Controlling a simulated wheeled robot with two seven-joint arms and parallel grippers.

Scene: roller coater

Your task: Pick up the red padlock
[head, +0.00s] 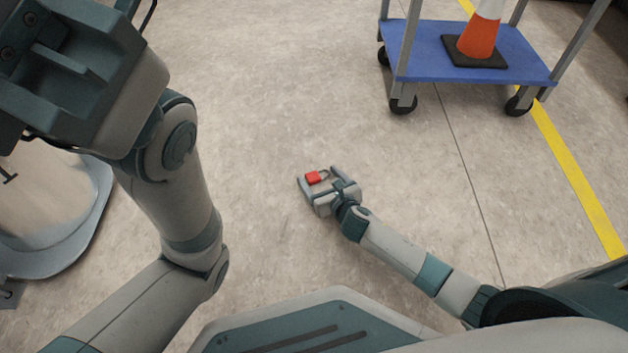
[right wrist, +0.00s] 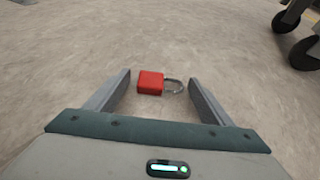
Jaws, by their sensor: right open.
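The red padlock (head: 312,178) lies on the floor near the middle of the head view, its grey shackle pointing right. My right gripper (head: 316,174) is open, its two fingers on either side of the padlock. In the right wrist view the padlock (right wrist: 150,82) lies between the fingertips of my right gripper (right wrist: 160,76), nearer the left finger, with the shackle towards the right finger. I see no finger closed on it. My left arm fills the left of the head view; its fingers do not show clearly.
A blue wheeled cart (head: 430,55) with an orange and white cone (head: 478,40) stands at the upper right. A yellow floor line (head: 575,175) runs beside it. Cart wheels (right wrist: 305,52) show at the right wrist view's upper right. The floor around the padlock is clear.

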